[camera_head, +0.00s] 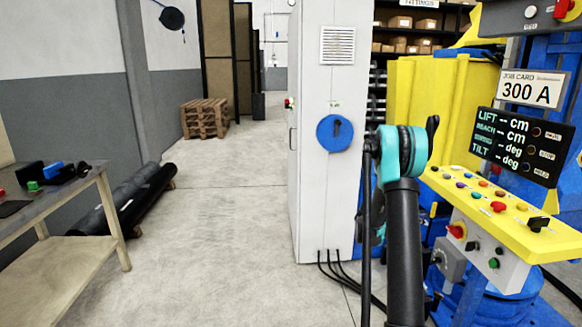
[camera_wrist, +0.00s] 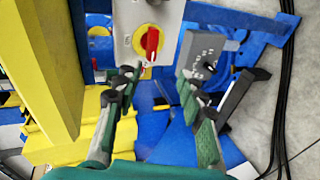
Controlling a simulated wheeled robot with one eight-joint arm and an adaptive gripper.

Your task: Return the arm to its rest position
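My arm (camera_head: 404,250) rises at the middle right of the head view, its teal joint in front of the grey cabinet and the yellow panel. In the wrist view my gripper (camera_wrist: 163,80) is open, with its two fingers well apart and nothing held between them. Beyond the fingertips is a red rotary switch (camera_wrist: 151,41) on a yellow plate. A grey box with a dial (camera_wrist: 203,62) lies beyond the right finger. No contact with either can be made out. In the head view the gripper is mostly hidden behind my arm.
The yellow control desk (camera_head: 500,205) with buttons stands close at right, below a dark display (camera_head: 520,146) showing dashes. The grey cabinet (camera_head: 325,200) has cables at its foot. A workbench (camera_head: 60,200) is at left. The floor (camera_head: 220,230) between is clear.

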